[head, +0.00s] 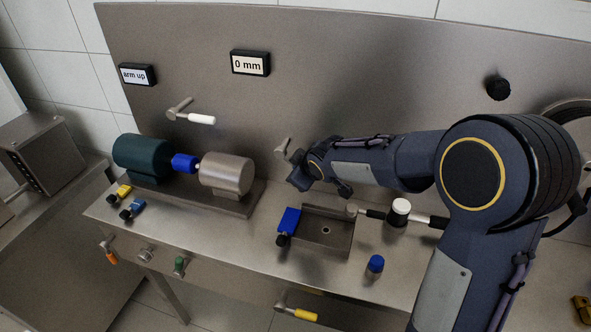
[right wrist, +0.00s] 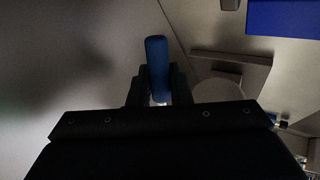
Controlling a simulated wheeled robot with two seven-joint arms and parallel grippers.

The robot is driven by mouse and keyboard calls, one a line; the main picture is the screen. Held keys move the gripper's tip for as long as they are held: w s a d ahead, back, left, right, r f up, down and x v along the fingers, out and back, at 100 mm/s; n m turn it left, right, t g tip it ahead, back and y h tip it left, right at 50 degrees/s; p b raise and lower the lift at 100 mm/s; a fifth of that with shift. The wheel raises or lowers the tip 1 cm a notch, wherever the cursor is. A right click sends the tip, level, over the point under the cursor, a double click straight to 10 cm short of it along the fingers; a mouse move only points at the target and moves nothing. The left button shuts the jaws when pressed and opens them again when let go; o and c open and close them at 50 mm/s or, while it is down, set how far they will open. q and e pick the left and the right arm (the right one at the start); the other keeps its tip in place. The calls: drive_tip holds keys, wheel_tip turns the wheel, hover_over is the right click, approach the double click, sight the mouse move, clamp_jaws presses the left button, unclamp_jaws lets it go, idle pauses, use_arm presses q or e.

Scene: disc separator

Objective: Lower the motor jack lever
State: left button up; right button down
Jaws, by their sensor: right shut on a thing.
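My right gripper (head: 298,176) is at the back panel, with its arm coming in from the right. In the right wrist view its two dark fingers are shut on a blue lever handle (right wrist: 156,56), which sticks out beyond them. In the head view a metal lever pivot (head: 283,147) shows on the panel beside this gripper; its handle is hidden there. A second lever with a white handle (head: 202,119) is on the panel further left. No label shows which is the motor jack lever. My left gripper is not in view.
A green motor (head: 140,155) and a metal drum (head: 225,173) stand on the bench. Displays read "arm up" (head: 137,74) and "0 mm" (head: 250,63).

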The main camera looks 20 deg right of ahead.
drive_tip(key=p, duration=0.1)
drive_tip(key=r+g+h+p, duration=0.1)
drive_tip(key=r+n+g+h+p, duration=0.1)
drive_tip(key=shift+s+d+r, duration=0.2)
drive_tip(key=shift+s+d, duration=0.05)
drive_tip(key=shift+d, duration=0.1)
drive_tip(key=r+g+h+p, duration=0.1)
drive_tip(key=p, duration=0.1)
drive_tip(key=n+g+h+p, duration=0.1)
drive_tip(key=h+p, duration=0.1)
drive_tip(key=shift+s+d+r, duration=0.1)
drive_tip(key=shift+d+r, duration=0.1)
drive_tip(key=shift+r, duration=0.2)
drive_tip(key=shift+n, duration=0.3)
drive_tip(key=c, duration=1.4)
unclamp_jaws()
drive_tip(key=shift+o, duration=0.2)
drive_tip(key=v, duration=0.7)
drive_tip(key=shift+a+r+b, duration=0.3)
drive_tip(key=shift+b, duration=0.05)
